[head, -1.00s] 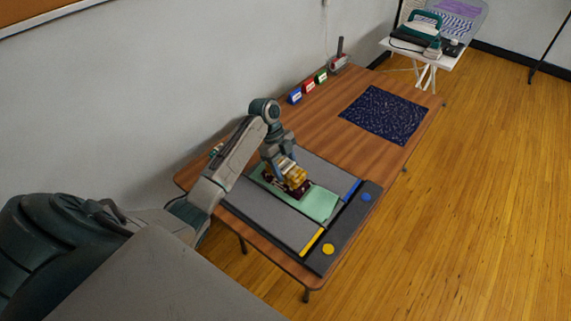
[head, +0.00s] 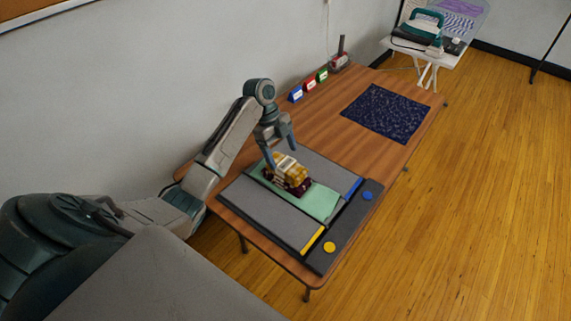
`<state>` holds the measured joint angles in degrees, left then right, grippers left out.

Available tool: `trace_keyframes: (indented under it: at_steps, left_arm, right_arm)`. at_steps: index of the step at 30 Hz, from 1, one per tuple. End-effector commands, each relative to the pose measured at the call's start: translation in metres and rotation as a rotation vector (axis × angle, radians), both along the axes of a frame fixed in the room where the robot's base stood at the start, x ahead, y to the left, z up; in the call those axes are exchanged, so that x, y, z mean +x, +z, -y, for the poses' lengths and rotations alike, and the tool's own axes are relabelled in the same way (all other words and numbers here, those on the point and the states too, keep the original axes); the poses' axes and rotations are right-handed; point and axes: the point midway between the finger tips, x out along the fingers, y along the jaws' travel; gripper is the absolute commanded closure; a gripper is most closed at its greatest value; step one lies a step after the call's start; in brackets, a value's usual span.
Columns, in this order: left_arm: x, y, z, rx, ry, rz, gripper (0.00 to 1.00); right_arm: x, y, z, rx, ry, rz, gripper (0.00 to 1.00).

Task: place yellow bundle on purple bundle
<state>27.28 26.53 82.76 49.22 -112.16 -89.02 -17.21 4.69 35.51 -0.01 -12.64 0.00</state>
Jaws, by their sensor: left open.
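The yellow bundle (head: 291,169) rests on top of a dark purple bundle (head: 301,189) on the light green strip (head: 322,203). A whitish patch shows on the yellow bundle. Much of the purple bundle is hidden under and behind the yellow one. My left gripper (head: 282,153) is open, above and behind the yellow bundle, and appears clear of it. My right gripper is not in view.
Grey panels (head: 265,212) flank the green strip, with a dark strip holding a yellow button (head: 329,247) and a blue button (head: 367,196). A navy cloth (head: 385,113) lies farther back. Small blue, red and green blocks (head: 309,84) stand by the wall.

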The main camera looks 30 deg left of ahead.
Motion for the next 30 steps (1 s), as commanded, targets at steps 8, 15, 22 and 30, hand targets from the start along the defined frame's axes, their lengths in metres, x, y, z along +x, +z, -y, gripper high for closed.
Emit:
trace_keyframes:
  at_steps: [8,15,22,30]
  left_arm:
    - [0.002,0.057,-0.021,0.000,0.001,0.000,0.22]
    - [0.002,0.069,-0.028,-0.001,0.000,0.000,0.22]
    - [0.002,0.068,-0.028,-0.001,0.000,0.000,0.22]
    - [0.002,0.080,-0.028,-0.001,0.000,0.000,0.22]
  right_arm:
    - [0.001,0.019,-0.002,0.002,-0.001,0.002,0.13]
    - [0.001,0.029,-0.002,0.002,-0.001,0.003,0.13]
    - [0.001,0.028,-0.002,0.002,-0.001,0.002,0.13]
    - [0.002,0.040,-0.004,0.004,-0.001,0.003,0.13]
